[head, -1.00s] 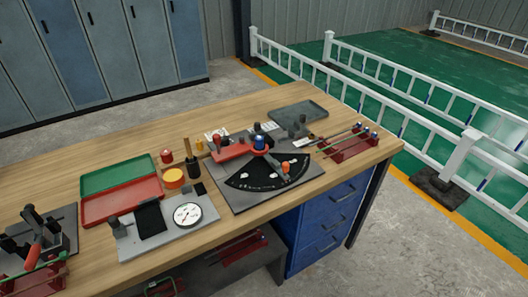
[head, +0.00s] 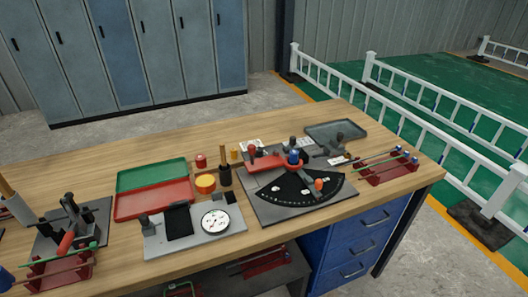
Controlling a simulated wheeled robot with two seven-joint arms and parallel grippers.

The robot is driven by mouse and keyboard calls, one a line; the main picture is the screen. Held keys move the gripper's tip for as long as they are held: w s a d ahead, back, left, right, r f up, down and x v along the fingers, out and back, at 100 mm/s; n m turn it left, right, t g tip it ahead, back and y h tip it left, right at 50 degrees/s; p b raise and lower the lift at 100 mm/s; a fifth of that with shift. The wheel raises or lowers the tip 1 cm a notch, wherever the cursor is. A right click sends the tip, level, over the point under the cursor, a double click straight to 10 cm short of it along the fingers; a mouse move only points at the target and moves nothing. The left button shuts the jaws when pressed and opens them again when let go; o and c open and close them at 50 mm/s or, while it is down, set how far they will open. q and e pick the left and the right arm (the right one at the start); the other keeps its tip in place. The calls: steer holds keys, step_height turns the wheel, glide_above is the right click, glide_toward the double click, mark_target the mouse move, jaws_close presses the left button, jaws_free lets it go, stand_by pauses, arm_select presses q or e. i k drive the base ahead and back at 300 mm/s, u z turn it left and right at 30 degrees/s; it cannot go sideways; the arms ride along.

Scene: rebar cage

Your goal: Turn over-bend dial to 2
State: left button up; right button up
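A round white dial (head: 215,221) with dark marks lies on a grey plate (head: 165,243) near the front of the workbench; its marks are too small to read. Behind it to the right is a bending station with a black fan-shaped scale (head: 290,190), a red arm (head: 266,163), a blue-topped post (head: 294,157) and an orange knob (head: 319,184). I cannot tell for sure which part is the over-bend dial. Neither of my grippers is in view.
Green (head: 150,173) and red (head: 150,200) trays lie left of the station. A red rack (head: 388,170) with rods stands at the right end, a grey tray (head: 336,132) behind. A black clamp fixture (head: 72,215) is at left. White railings (head: 420,110) stand beyond the bench.

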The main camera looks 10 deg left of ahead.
mark_target(260, 153)
steer(key=u, duration=0.5)
steer(key=k, duration=0.6)
steer(key=u, duration=0.75)
steer(key=i, duration=1.05)
steer(key=z, duration=0.4)
